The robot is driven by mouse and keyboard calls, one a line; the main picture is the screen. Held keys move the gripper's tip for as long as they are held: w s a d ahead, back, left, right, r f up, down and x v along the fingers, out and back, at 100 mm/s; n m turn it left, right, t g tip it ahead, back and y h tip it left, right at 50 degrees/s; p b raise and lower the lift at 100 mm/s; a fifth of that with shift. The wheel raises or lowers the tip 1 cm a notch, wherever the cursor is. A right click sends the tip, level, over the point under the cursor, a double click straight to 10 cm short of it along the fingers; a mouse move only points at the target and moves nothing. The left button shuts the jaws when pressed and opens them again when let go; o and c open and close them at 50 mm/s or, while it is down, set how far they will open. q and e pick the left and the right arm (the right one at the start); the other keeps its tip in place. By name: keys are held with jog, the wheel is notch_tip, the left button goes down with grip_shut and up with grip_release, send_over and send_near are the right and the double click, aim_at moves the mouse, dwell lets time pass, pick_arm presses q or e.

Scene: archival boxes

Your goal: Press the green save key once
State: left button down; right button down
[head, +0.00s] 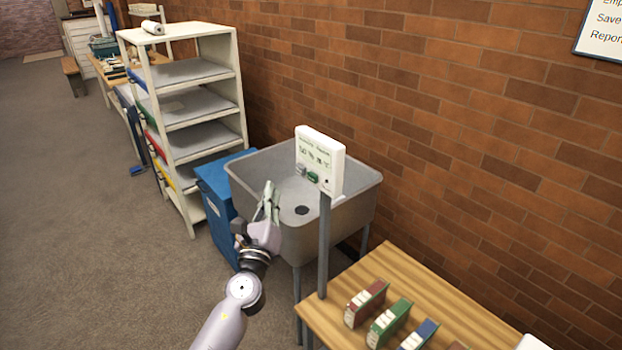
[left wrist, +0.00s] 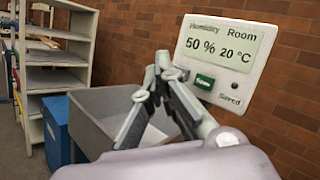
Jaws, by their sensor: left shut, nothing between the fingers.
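A white meter (head: 333,165) stands on a grey post in the head view. In the left wrist view the meter (left wrist: 258,50) reads "Humidity 50 %" and "Room 20 °C". Its green save key (left wrist: 204,82) is in plain sight below the screen; it also shows in the head view (head: 312,177). A small dark spot sits above the word "Saved" (left wrist: 229,99). My left gripper (head: 270,192) is shut and empty, in front of and left of the meter, apart from the key. In the left wrist view its fingertips (left wrist: 164,68) appear left of the key. My right gripper is not in view.
A grey sink (head: 362,196) is behind the meter, against the brick wall. A blue bin (head: 214,187) and a white shelf rack (head: 187,210) stand to the left. A wooden table (head: 382,262) with red, green and blue boxes is at the lower right.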

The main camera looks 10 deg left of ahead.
aim_at(313, 177)
pick_arm(q)
jog(key=w+d+b, duration=0.2)
jog(key=w+d, duration=0.2)
jog(key=w, duration=0.2)
jog(key=shift+d, duration=0.4)
jog(key=shift+w, duration=0.1)
dwell(1.1)
jog(key=shift+w+d, duration=0.3)
jog(key=shift+w+d+b, duration=0.25)
jog(key=shift+w+b, duration=0.1)
jog(key=shift+b, duration=0.1)
dwell(0.6)
dwell(0.4)
jog(key=shift+s+a+p, duration=0.35)
jog(key=shift+s+a, duration=0.2)
jog(key=shift+s, duration=0.15)
